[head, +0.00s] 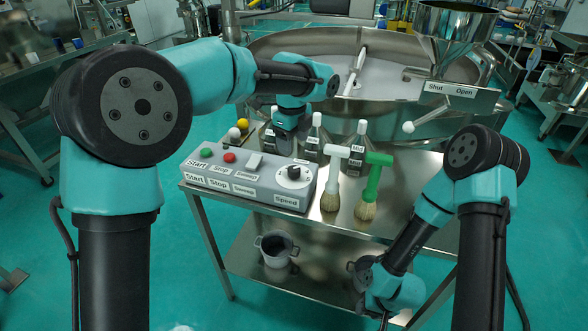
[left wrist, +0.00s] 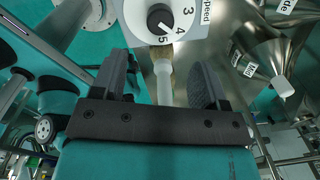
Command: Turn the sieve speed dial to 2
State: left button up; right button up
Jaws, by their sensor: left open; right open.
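The grey control box (head: 235,182) stands on the front of the metal table. Its speed dial (head: 294,173) is at the right end, a black knob on a white disc. In the left wrist view the dial (left wrist: 160,18) is at the top edge, with 3, 4 and 5 readable. A white mark on the knob seems to face the 4 and 5 side; the rest is cut off. My left gripper (head: 284,142) is behind the box near the dial, not touching it. In the left wrist view its jaws (left wrist: 162,75) are open and empty.
A white-handled brush (head: 335,180) and a green-handled brush (head: 372,185) stand right of the dial. The round sieve (head: 310,45) fills the back. A bucket (head: 276,248) sits on the lower shelf.

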aim_at(294, 169)
pick_arm(q)
notch_tip(294, 169, down, 10)
jog(key=shift+w+d+f, duration=0.15)
jog(key=shift+f, duration=0.1)
dwell(0.3)
jog(key=c, duration=0.9)
